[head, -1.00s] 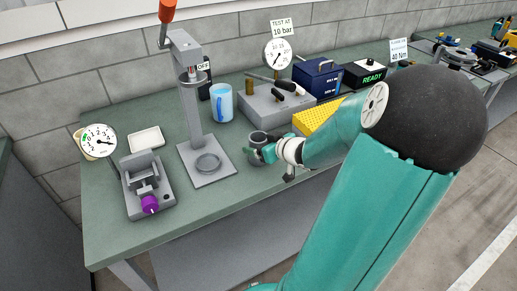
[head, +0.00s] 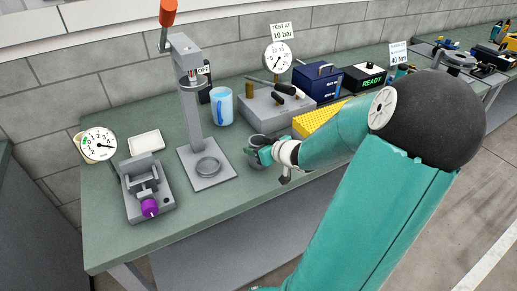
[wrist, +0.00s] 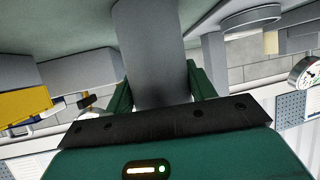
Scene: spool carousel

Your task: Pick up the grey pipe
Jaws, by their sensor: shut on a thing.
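The grey pipe (wrist: 150,45) fills the upper middle of the wrist view as a plain cylinder. My gripper (wrist: 158,92) is shut on it, with a green finger on either side. In the head view the pipe (head: 259,141) stands about upright near the bench's front edge, right of the press base. My gripper (head: 264,153) reaches it from the right and hides part of its side. I cannot tell whether its lower end touches the bench.
The grey press (head: 190,110) stands close on the left, with a blue mug (head: 221,106) behind. A grey block with fittings (head: 262,104) and a yellow perforated bin (head: 318,118) are behind my forearm. A vise with a purple knob (head: 149,207) is at left. The bench front (head: 215,200) is clear.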

